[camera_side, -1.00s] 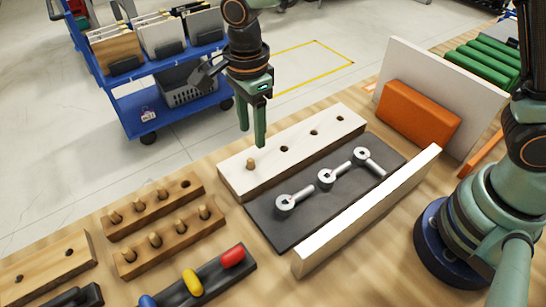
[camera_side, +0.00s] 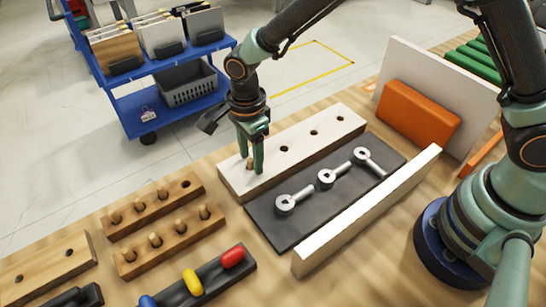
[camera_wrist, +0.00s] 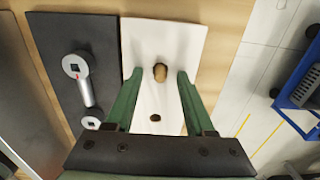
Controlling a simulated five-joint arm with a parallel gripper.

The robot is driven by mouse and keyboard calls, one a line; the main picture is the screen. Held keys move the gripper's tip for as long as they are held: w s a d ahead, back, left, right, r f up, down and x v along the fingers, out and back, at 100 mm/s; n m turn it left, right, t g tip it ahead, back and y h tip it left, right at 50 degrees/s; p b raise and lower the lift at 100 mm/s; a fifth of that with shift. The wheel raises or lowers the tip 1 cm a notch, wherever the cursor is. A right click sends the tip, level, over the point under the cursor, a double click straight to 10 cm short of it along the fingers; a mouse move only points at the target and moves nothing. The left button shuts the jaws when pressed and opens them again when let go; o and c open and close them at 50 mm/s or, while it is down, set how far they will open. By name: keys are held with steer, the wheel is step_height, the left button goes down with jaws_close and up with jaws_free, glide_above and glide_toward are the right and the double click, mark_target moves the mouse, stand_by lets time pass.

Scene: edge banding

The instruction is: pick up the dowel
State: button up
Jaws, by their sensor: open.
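A short wooden dowel (camera_wrist: 160,73) stands in a hole of the pale board. It also shows in the side view (camera_side: 250,163), partly hidden by a finger. The pale board (camera_side: 228,172) has several holes; those to the right of the dowel look empty. My gripper (camera_side: 250,165) points down at the dowel with its green fingers open. In the wrist view, the gripper (camera_wrist: 157,75) has one finger on each side of the dowel, with a gap on both sides.
A dark mat (camera_side: 265,228) with metal fittings lies beside the pale board, with a white bar (camera_side: 365,212) along its front. Wooden racks (camera_side: 170,240) holding several dowels stand at left. A blue cart (camera_side: 165,105) is beyond the table.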

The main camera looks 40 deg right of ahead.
mark_target(251, 159)
jaws_close()
steer(key=shift+r, duration=0.1)
step_height(251, 159, up, 20)
stand_by(0.6)
